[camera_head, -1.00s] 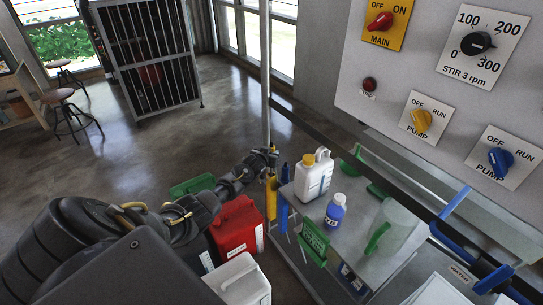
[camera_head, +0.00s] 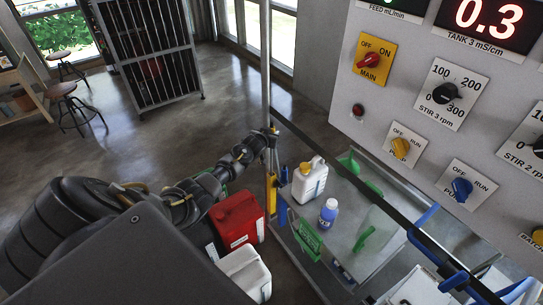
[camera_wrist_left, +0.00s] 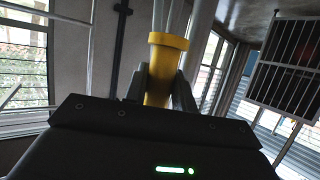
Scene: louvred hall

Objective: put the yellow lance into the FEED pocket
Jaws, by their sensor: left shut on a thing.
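The yellow lance (camera_wrist_left: 165,60) is upright between the fingers of my left gripper (camera_wrist_left: 160,92) in the left wrist view, with a wider collar at its top. In the head view my left gripper (camera_head: 272,142) is at the left end of the cart's dark rail. A yellow length (camera_head: 271,188), which seems to be the lance, shows just below it. I cannot tell whether its lower end is inside a pocket. No pocket label reading FEED is legible. My right gripper is not in view.
Red (camera_head: 237,219) and white (camera_head: 245,272) canisters stand left. The control panel (camera_head: 400,75) is at right.

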